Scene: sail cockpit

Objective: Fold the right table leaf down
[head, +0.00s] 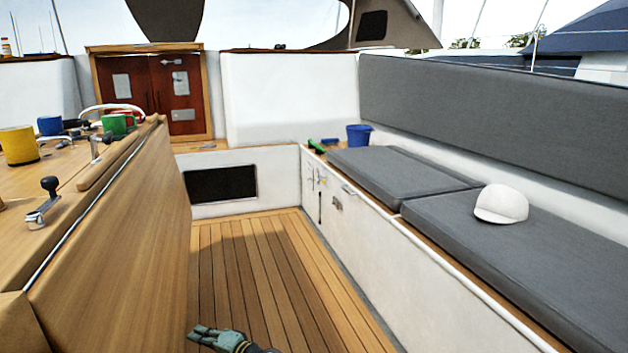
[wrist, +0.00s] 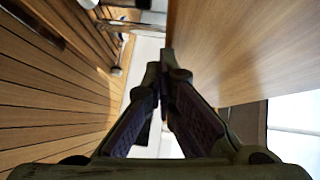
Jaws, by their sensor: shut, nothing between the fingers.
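The right table leaf (head: 125,235) is a broad wooden panel along the right side of the table (head: 18,255) in the head view. It hangs steeply down from a thin metal strip along the tabletop edge, and its lower edge is partly out of frame. It also shows in the wrist view as a wooden face (wrist: 245,50) on the right. My gripper (head: 197,334) is low over the floor, just right of the leaf. In the wrist view its fingers (wrist: 165,65) are together and empty, close beside the leaf. I cannot tell whether they touch it.
A winch handle (head: 45,200), a yellow mug (head: 18,146) and several other items stand on the tabletop. The slatted floor (head: 255,265) is clear. A bench with grey cushions (head: 535,270) and a white cap (head: 501,205) runs along the right.

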